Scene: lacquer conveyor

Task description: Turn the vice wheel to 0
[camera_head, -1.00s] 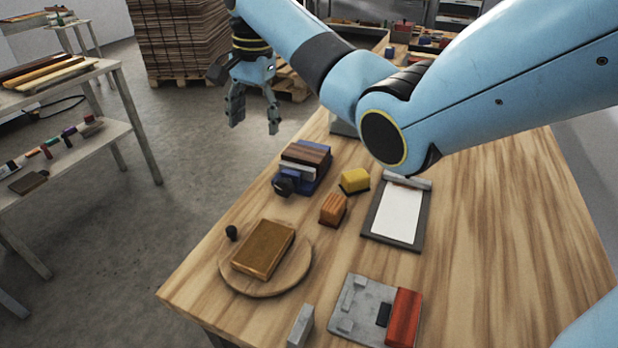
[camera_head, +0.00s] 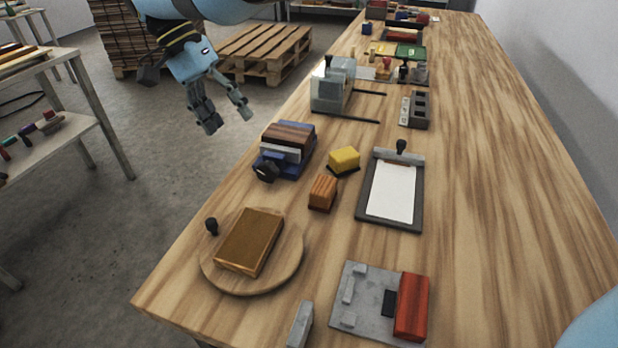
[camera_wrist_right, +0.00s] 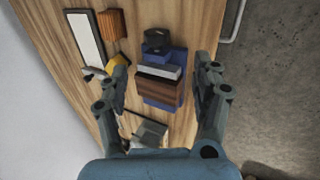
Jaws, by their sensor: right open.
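The blue vice (camera_head: 288,147) with wooden and grey jaw blocks stands near the left edge of the wooden table. Its dark wheel (camera_head: 266,171) is on the near side, low. In the right wrist view the vice (camera_wrist_right: 163,77) lies beyond and between my fingers, with the black wheel (camera_wrist_right: 156,40) at its far end. My right gripper (camera_head: 224,117) is open and empty, in the air over the floor, left of the vice and apart from it. It also shows in the right wrist view (camera_wrist_right: 160,85). The wheel's marking is too small to read. My left gripper is not seen.
Right of the vice are a yellow block (camera_head: 344,159), an orange wooden block (camera_head: 322,192) and a clipboard (camera_head: 363,205). Nearer is a round turntable (camera_head: 291,270) bearing a brown block. A grey-and-clear device (camera_head: 330,90) stands behind the vice. The table's right side is clear.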

